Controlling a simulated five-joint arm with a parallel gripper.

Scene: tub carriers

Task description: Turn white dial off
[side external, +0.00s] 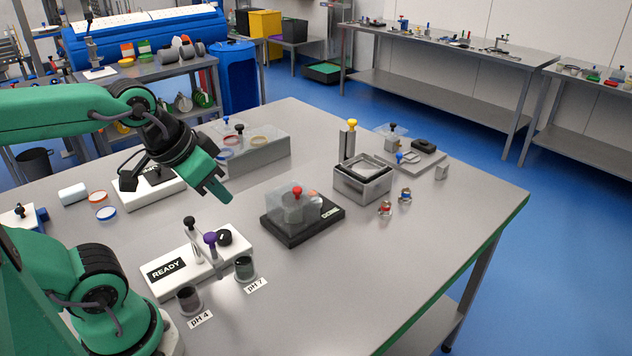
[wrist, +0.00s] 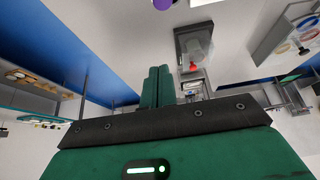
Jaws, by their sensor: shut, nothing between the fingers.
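I cannot make out a dial that is itself white. A white box with a READY display (side external: 166,269) stands on the near left of the table and carries a black round knob (side external: 224,237). A second white box (side external: 142,198) sits farther back, partly hidden behind my arm, so its controls are unclear. My gripper (side external: 219,193) is shut and empty, held above the table behind the READY box and apart from everything. Its closed green fingers (wrist: 158,84) also show in the wrist view.
A black base (side external: 302,228) with a clear cover and red knob stands right of the READY box. Two dark cups, labelled pH 4 (side external: 189,299) and pH 7 (side external: 245,268), stand before it. A grey bin (side external: 362,187) stands farther right. The table's front right is clear.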

